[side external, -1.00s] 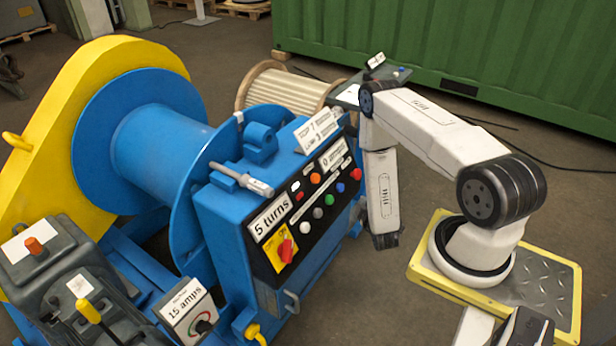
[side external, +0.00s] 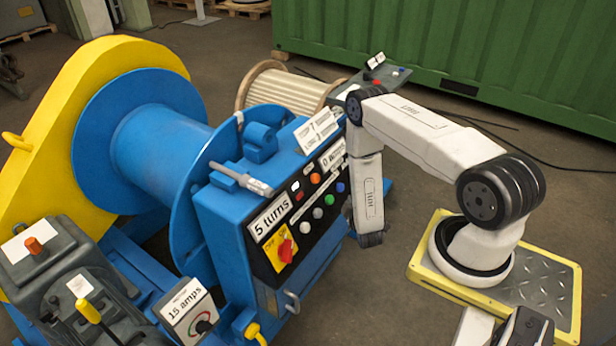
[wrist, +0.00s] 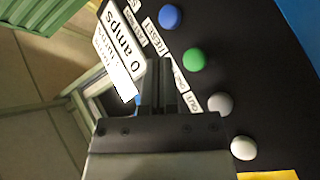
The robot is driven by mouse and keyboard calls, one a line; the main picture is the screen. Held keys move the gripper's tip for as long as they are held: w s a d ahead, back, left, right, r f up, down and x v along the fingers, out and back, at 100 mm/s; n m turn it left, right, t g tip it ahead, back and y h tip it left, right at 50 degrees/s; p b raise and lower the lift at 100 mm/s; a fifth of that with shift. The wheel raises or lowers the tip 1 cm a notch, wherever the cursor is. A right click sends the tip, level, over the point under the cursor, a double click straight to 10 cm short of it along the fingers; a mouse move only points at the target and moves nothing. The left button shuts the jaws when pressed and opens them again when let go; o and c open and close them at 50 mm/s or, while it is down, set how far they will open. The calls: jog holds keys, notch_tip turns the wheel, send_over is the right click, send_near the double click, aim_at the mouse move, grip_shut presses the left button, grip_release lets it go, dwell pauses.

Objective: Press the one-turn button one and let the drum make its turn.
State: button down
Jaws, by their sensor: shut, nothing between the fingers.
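The blue winch drum (side external: 160,145) stands at the left in the side view. Its black control panel (side external: 277,285) carries several round buttons. The wrist view shows a diagonal row of them: blue (wrist: 170,17), green (wrist: 194,60), grey (wrist: 220,104) and white (wrist: 244,147). Small tilted labels run beside the row; one near the green button seems to read "ONE". My gripper (wrist: 158,66) is shut and empty, its tips over the panel beside the labels, left of the green button. I cannot tell whether it touches. In the side view my wrist hangs right of the panel.
A "0 amps" plate (wrist: 118,45) is close left of my fingers. A red rotary switch (side external: 284,249) sits low on the panel. A lever box (side external: 75,270) is at the front left. Open floor lies right of the panel; a green container (side external: 450,50) is behind.

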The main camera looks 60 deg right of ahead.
aim_at(330, 200)
jog(key=shift+w+f, duration=0.35)
jog(key=shift+w, duration=0.3)
jog(key=shift+w+f, duration=0.3)
jog(key=shift+w, duration=0.35)
jog(key=shift+w+f, duration=0.35)
jog(key=shift+w, duration=0.3)
